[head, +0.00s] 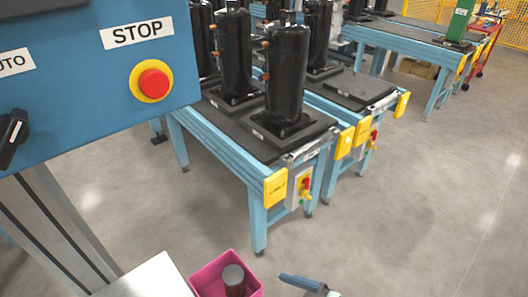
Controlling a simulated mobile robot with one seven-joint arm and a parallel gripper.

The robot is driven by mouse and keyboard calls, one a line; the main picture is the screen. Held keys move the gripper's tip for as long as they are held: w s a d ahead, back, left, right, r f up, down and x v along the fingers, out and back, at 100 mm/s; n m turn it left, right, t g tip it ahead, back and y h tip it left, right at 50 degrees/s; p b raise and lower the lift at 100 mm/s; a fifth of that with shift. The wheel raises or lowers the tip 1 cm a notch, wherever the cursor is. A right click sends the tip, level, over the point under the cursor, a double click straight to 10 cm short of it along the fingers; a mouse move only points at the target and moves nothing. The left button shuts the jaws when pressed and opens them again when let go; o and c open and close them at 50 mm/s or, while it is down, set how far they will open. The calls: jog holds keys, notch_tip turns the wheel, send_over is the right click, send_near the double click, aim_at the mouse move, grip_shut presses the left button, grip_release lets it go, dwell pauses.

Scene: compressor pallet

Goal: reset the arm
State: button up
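Only a small blue and grey piece (308,285) shows at the bottom edge of the head view, right of a pink bin. It looks like the tip of my gripper, cut off by the frame. I cannot tell whether it is open or shut, or whether it holds anything. The rest of my arm is out of view.
The pink bin (206,277) holds a dark cylinder with a grey top (233,279). A blue control panel (80,70) with a red STOP button (153,83) fills the upper left. Black compressors (287,75) stand on blue conveyor tables (215,140). Floor (420,210) at right is clear.

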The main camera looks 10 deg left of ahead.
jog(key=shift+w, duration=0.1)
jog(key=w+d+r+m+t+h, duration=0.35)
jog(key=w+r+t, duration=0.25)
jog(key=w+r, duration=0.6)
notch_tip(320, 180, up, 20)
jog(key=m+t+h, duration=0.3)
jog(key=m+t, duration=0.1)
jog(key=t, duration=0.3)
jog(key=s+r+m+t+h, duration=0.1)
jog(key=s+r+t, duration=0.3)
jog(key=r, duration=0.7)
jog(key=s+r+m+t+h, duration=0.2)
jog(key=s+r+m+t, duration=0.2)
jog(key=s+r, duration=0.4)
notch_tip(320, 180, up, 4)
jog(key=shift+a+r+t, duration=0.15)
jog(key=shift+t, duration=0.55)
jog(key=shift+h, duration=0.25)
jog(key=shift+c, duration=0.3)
